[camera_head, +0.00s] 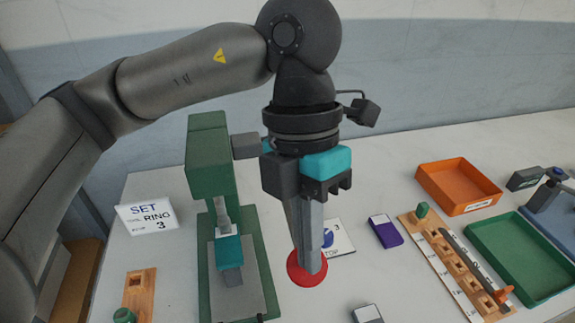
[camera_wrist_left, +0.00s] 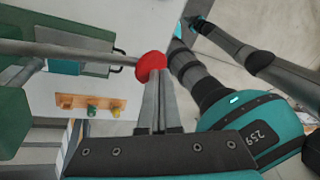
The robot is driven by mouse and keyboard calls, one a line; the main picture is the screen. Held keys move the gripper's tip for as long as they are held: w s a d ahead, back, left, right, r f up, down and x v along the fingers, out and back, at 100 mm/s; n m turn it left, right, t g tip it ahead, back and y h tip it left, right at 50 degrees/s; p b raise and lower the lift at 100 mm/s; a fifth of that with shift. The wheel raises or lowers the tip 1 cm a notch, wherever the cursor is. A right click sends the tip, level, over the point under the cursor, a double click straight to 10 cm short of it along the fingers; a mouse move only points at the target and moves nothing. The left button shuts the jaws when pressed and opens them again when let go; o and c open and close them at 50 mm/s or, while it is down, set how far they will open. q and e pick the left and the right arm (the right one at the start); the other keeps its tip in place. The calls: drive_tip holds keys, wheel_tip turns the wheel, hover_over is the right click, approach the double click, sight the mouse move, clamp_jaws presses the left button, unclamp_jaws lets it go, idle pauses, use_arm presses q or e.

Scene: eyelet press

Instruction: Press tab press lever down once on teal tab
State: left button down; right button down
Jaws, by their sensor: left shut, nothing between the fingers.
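The green tab press (camera_head: 208,160) stands left of centre in the head view. The teal tab (camera_head: 229,250) lies on its grey bed and also shows in the left wrist view (camera_wrist_left: 65,67). The press lever's red knob (camera_head: 303,279) is beneath my left gripper (camera_head: 312,268), whose shut, empty fingers point down over it and hide part of it. In the left wrist view the grey lever rod (camera_wrist_left: 90,54) runs to the red knob (camera_wrist_left: 150,66), right by the fingertips. I cannot tell whether they touch. My right gripper (camera_wrist_left: 188,22) seems to show small at the top there.
A SET RING 3 sign (camera_head: 147,215) and a wooden peg block (camera_head: 139,290) are left of the press. To the right are a purple block (camera_head: 386,232), a wooden rack (camera_head: 450,262), an orange tray (camera_head: 420,180) and a green tray (camera_head: 490,262). A grey-white block (camera_head: 368,314) is in front.

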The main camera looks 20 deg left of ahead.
use_arm(q)
drive_tip(key=shift+r, duration=0.15)
drive_tip(key=shift+s+d+p+v, duration=0.15)
drive_tip(key=shift+p+v, duration=0.85)
drive_tip(key=shift+v, duration=0.35)
drive_tip(key=shift+s+d+p+v, duration=0.1)
drive_tip(key=shift+s+p+v, duration=0.1)
drive_tip(key=shift+p+v, duration=0.95)
drive_tip(key=p+v, duration=0.5)
drive_tip(key=v, duration=0.4)
drive_tip(key=shift+r, duration=0.3)
